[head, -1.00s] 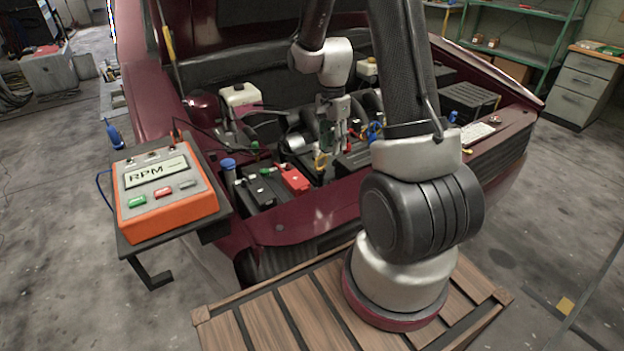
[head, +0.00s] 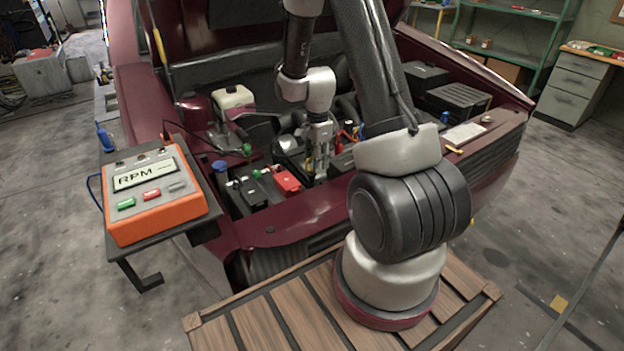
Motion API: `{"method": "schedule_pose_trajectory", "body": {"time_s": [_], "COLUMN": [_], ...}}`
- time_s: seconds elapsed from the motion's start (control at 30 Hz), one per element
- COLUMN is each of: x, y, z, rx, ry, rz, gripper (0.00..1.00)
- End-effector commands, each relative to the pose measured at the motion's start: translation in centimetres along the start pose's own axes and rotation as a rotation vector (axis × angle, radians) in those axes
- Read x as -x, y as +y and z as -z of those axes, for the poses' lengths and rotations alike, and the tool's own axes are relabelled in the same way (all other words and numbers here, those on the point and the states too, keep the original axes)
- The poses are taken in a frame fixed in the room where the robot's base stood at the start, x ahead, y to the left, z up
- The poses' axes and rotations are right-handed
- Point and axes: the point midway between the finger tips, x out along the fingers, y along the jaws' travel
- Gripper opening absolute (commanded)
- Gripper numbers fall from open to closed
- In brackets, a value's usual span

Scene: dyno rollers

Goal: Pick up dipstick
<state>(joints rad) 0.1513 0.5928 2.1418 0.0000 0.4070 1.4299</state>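My gripper (head: 319,172) points down into the open engine bay of the dark red car, just behind the battery's red terminal cover. A small yellow piece (head: 308,164), which looks like the dipstick's handle, shows at the left side of my gripper's fingers. The fingers overlap it in this view, so I cannot tell whether they touch it or are around it. The dipstick's shaft is hidden. The gap between the fingertips is too small to read.
A black battery (head: 250,194) with a red cover (head: 287,181) sits in front of my gripper. An orange RPM meter (head: 155,195) stands on a side shelf at the left. The raised hood (head: 240,50) is behind my arm. Hoses and reservoirs crowd the bay.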

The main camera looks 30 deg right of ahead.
Motion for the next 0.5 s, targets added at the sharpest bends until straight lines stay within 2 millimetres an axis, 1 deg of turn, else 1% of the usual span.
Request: {"method": "schedule_pose_trajectory", "body": {"time_s": [0.07,0.27,0.3,0.43,0.47,0.5], "x": [-0.43,-0.45,-0.45,-0.44,-0.44,-0.43], "y": [0.02,0.01,0.01,0.01,0.01,0.01], "z": [0.01,0.01,0.01,0.01,0.01,0.01], "rx": [0.000,0.000,0.000,0.000,0.000,0.000], "ry": [0.000,0.000,0.000,0.000,0.000,0.000], "rz": [0.000,0.000,0.000,0.000,0.000,0.000], "gripper": [0.34,0.34,0.26,0.03,0.00,0.00]}}
